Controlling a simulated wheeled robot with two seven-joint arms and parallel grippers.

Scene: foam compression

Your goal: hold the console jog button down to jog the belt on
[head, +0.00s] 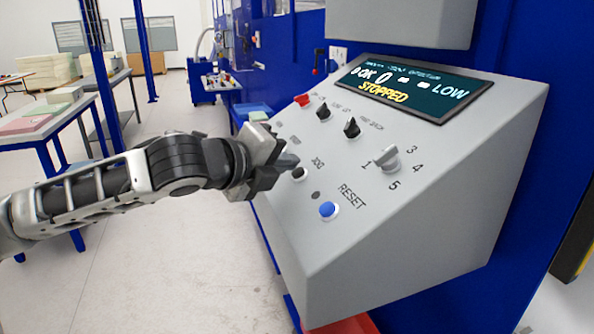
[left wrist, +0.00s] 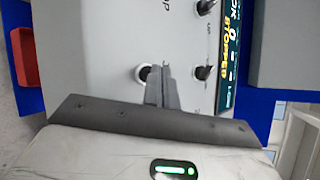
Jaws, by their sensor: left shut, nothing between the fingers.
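The grey console (head: 400,235) has a sloped panel. Its dark jog button (head: 300,173) sits in a pale ring beside the JOG label. My left gripper (head: 291,161) is shut and empty, with its fingertips at the upper left of this button. In the left wrist view the fingertips (left wrist: 159,70) lie just beside a dark button in a white ring (left wrist: 143,73) and partly cover it. I cannot tell whether they touch it. The display (head: 413,89) reads STOPPED and LOW. My right gripper is not in view.
A blue reset button (head: 327,209) is below the jog button. A grey selector knob (head: 387,158), black knobs (head: 351,127) and a red control (head: 302,100) sit higher on the panel. A red bin (head: 345,325) is under the console.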

